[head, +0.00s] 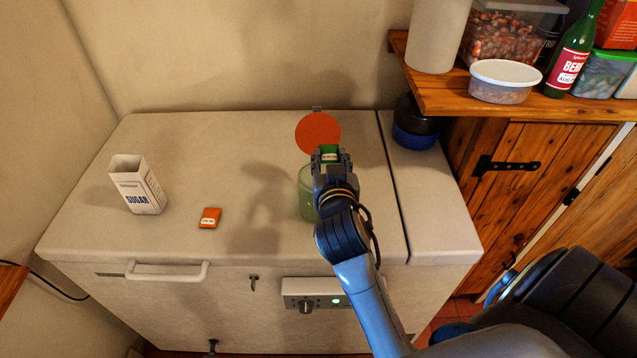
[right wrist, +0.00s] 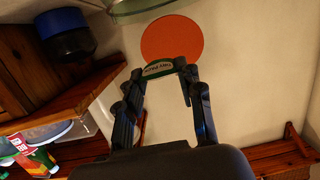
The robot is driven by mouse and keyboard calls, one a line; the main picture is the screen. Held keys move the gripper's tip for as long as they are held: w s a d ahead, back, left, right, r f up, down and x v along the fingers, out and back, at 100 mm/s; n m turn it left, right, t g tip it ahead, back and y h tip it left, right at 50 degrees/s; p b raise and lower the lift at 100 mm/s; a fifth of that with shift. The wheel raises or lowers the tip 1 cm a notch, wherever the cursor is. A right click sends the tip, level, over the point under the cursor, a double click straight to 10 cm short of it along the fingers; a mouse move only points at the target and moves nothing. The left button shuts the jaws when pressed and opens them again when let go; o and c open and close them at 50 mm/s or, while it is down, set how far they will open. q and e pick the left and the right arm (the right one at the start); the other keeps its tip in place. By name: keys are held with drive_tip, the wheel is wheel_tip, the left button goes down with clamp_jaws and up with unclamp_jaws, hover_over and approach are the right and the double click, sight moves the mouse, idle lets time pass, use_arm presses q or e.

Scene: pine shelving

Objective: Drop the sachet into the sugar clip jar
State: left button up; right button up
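A green glass jar (head: 306,192) stands on the white chest lid, its round orange lid (head: 318,132) open behind it. No label on the jar is visible. My right gripper (head: 330,155) is over the jar, hiding much of it, and is shut on a small green sachet (head: 329,152) with a white label. In the right wrist view the sachet (right wrist: 160,68) sits between the fingertips, with the orange lid (right wrist: 172,38) and a glass rim (right wrist: 150,10) beyond. I cannot tell the sachet's height above the jar mouth. My left gripper is not in view.
An orange sachet (head: 209,217) lies on the chest lid (head: 200,150), left of the jar. An open white sugar carton (head: 138,190) stands further left. A dark blue and black container (head: 415,125) stands back right, below a loaded pine shelf (head: 500,100). The front left lid is clear.

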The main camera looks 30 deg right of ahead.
drive_tip(key=o, duration=0.5)
wheel_tip(320, 180, up, 10)
idle(0.4)
